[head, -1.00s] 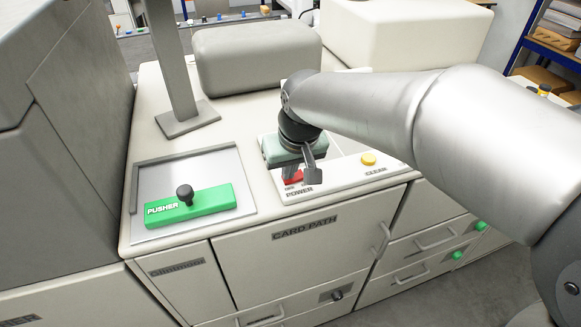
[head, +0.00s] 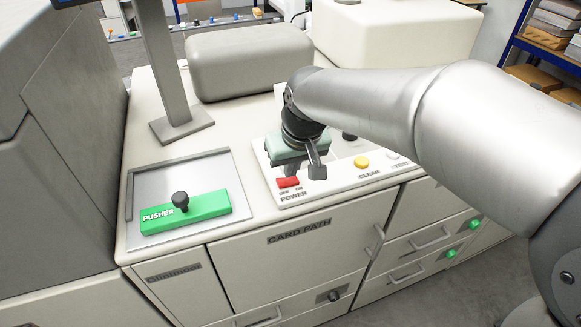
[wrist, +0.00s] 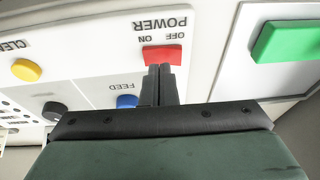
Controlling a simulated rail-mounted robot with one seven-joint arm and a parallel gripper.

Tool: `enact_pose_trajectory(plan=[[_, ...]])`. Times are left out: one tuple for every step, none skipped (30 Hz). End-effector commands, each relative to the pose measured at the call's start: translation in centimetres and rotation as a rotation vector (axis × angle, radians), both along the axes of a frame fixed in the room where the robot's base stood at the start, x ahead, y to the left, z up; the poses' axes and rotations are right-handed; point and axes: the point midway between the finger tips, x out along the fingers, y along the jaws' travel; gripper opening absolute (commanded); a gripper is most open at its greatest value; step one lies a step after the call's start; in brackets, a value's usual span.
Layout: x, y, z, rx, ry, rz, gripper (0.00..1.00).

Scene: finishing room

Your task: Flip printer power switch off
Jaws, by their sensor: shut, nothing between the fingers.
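The red power switch (head: 288,182) is on the white control panel, above the POWER label, with OFF printed at its left and ON at its right. In the wrist view, the red switch (wrist: 162,54) lies just beyond my fingertips, and its labels appear upside down. My gripper (head: 317,172) is shut and empty, pointing down over the panel, a little right of the switch. In the wrist view, my gripper (wrist: 160,70) overlaps the switch's near edge. I cannot tell whether they touch, or which way the switch is tilted.
A blue FEED button (wrist: 127,101) and a dark knob (wrist: 54,111) show in the wrist view. A green PUSHER block (head: 186,212) with a black knob sits in the tray left of the panel. A grey post (head: 165,70) stands behind it.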

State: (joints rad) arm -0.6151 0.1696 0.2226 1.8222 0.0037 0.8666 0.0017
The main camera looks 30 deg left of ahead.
Motion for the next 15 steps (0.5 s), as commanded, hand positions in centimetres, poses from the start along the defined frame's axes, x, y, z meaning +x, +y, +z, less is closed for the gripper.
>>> enact_pose_trajectory(plan=[[0.1, -0.1, 1.7, 0.001, -0.002, -0.001, 0.0], [0.2, -0.1, 2.3, 0.001, -0.002, -0.002, 0.0], [0.3, -0.2, 3.3, 0.001, -0.001, -0.003, 0.0], [0.3, -0.3, 4.0, 0.0, -0.001, -0.004, 0.0], [0.2, -0.5, 3.9, 0.003, -0.004, -0.004, 0.0], [0.0, -0.7, 4.7, 0.004, -0.005, -0.004, 0.0], [-0.1, -0.9, 5.3, 0.004, -0.005, -0.004, 0.0], [-0.2, -1.1, 6.0, 0.004, -0.005, -0.004, 0.0], [-0.4, -1.3, 6.9, 0.004, -0.005, -0.004, 0.0], [-0.5, -1.4, 7.5, 0.004, -0.005, -0.004, 0.0], [-0.6, -1.6, 8.1, 0.003, -0.004, -0.004, 0.0], [-0.8, -1.8, 8.9, 0.003, -0.004, -0.004, 0.0], [-0.8, -1.9, 9.4, 0.002, -0.003, -0.004, 0.0], [-0.9, -2.0, 9.9, 0.002, -0.003, -0.004, 0.0], [-1.0, -2.2, 10.4, 0.001, -0.003, -0.004, 0.0]])
